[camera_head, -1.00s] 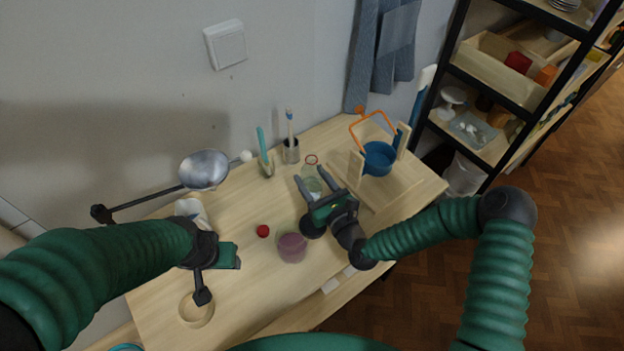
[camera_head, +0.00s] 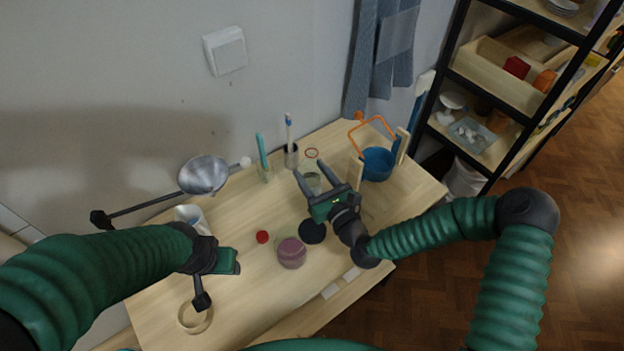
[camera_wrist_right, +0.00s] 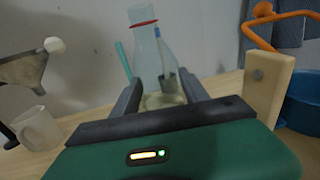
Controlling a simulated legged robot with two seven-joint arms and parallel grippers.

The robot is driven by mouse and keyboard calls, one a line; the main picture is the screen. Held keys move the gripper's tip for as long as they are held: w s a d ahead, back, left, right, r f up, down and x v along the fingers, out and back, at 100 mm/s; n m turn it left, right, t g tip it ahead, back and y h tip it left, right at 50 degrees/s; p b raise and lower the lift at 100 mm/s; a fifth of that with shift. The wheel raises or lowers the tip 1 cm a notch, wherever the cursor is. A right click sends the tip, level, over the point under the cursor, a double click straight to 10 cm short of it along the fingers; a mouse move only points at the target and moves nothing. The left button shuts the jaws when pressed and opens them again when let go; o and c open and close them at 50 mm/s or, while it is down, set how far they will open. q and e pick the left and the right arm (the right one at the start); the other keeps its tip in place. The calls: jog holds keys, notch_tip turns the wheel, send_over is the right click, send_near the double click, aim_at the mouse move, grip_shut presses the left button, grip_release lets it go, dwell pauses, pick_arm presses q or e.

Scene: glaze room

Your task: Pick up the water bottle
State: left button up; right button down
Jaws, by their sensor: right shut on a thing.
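The water bottle (camera_head: 312,181) is clear, with a red ring at its neck. In the head view it stands out faintly between the fingers of my right gripper (camera_head: 325,170), near the back of the table. My right gripper is shut on the bottle.
A blue bucket (camera_head: 377,164) with an orange handle stands right of the bottle. A brush holder (camera_head: 291,158) is behind-left. A purple jar (camera_head: 291,253), red ball (camera_head: 262,237) and dark disc (camera_head: 312,232) lie nearer. A white mug (camera_head: 190,217) is left.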

aim_at(315, 164)
jog(key=shift+r, duration=2.7)
